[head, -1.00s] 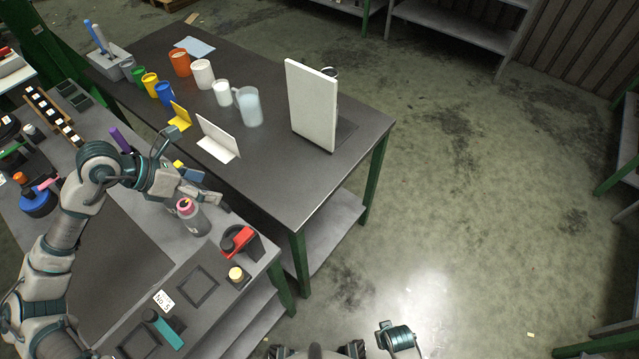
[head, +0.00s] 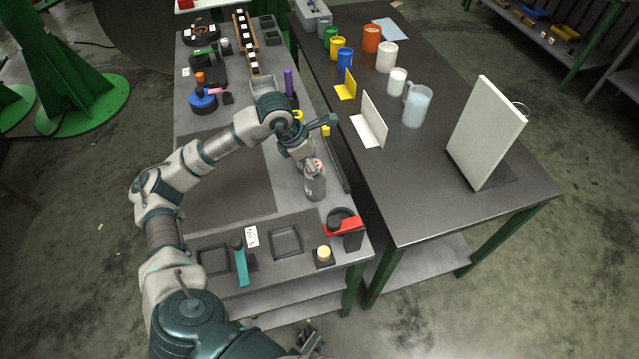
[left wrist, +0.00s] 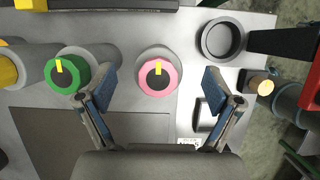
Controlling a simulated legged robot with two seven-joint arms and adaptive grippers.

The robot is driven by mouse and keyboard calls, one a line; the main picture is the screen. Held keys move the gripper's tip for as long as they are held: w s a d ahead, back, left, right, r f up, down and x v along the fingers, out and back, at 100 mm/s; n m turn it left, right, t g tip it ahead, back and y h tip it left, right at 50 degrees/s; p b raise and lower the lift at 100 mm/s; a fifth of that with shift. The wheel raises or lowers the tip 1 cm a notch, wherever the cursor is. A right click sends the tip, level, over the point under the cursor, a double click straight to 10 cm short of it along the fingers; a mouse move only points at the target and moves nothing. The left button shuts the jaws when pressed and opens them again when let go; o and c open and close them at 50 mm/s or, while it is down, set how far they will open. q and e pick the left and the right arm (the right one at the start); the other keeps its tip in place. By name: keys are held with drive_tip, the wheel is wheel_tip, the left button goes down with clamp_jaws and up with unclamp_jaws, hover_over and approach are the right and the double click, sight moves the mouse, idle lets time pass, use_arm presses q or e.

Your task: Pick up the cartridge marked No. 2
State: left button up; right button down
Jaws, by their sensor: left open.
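A grey cylindrical cartridge (head: 315,186) stands upright near the bench's right edge. In the left wrist view its pink ring cap (left wrist: 145,85) with a yellow mark shows from above. A green-capped cartridge (left wrist: 77,84) and a yellow-ended one (left wrist: 8,72) are to its left. No number is readable on any cartridge. My left gripper (head: 311,161) is just above the grey cartridge and partly hides its top. In the left wrist view my left gripper (left wrist: 158,84) is open, with its fingers apart on either side of the pink cap and a gap at each side. My right gripper is not in view.
A red-handled clamp (head: 345,228), a yellow-topped peg (head: 323,253), a square frame (head: 286,241), a white tag (head: 251,236) and a teal lever (head: 241,265) are nearby. A white upright board (head: 485,130) and cups stand on the right table.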

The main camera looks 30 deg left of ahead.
sight(315, 183)
use_arm(q)
drive_tip(key=f, duration=0.3)
drive_tip(key=w+f, duration=0.1)
drive_tip(key=f, duration=0.1)
drive_tip(key=shift+a+f+b, duration=0.15)
drive_tip(key=shift+f+b, duration=0.05)
drive_tip(key=shift+b, duration=0.1)
drive_tip(key=shift+d+r, duration=0.2)
drive_tip(key=shift+d, duration=0.5)
drive_tip(key=shift+d+r, duration=0.1)
drive_tip(key=shift+d, duration=0.1)
drive_tip(key=shift+c, duration=1.4)
drive_tip(key=c, duration=0.4)
drive_tip(key=shift+a, duration=0.4)
drive_tip(key=c, duration=0.8)
drive_tip(key=shift+s+a+f, duration=0.1)
drive_tip(key=shift+a+f, duration=0.1)
drive_tip(key=shift+a, duration=0.05)
clamp_jaws()
drive_tip(key=shift+a, duration=0.15)
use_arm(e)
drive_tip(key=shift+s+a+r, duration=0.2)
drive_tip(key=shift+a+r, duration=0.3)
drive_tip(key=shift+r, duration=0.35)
